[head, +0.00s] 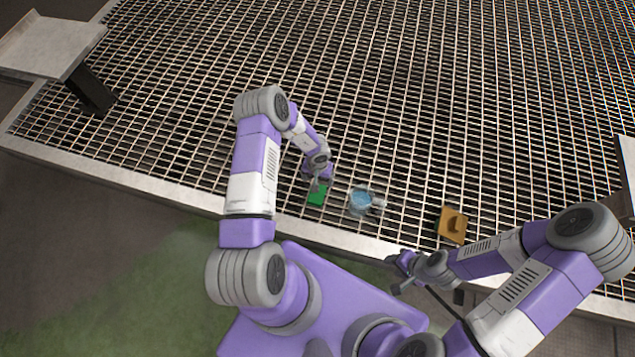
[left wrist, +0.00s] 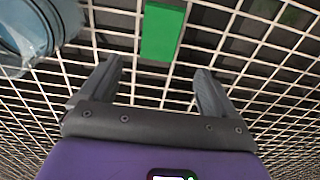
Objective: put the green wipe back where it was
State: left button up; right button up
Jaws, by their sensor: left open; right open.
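The green wipe (head: 317,195) lies on the metal grating near its front edge. In the left wrist view the green wipe (left wrist: 162,32) is a flat green rectangle at the top middle, ahead of the open fingers. My left gripper (head: 318,184) is right at the wipe in the head view and partly covers it. In the left wrist view my left gripper (left wrist: 155,85) is open, with only grating between its fingertips. My right gripper (head: 398,273) is open and empty near the front edge of the grating, apart from the wipe.
A light blue round container (head: 360,201) stands just right of the wipe; it also shows in the left wrist view (left wrist: 30,28). An orange-brown block-like object (head: 453,225) sits further right. The grating (head: 420,90) behind is clear. A raised plate (head: 48,45) stands at the far left.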

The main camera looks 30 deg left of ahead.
pick_arm(q)
jog(key=s+d+r+h, duration=0.2)
jog(key=s+d+r, duration=0.3)
jog(key=s+d, duration=0.3)
jog(key=s+d+r+h, duration=0.2)
jog(key=s+d+r, duration=0.4)
jog(key=s+d, duration=0.2)
jog(key=shift+s+d+t+p, duration=0.15)
jog(key=shift+s+t+p, duration=0.2)
jog(key=shift+s, duration=0.3)
notch_tip(320, 180, up, 5)
jog(key=p, duration=0.5)
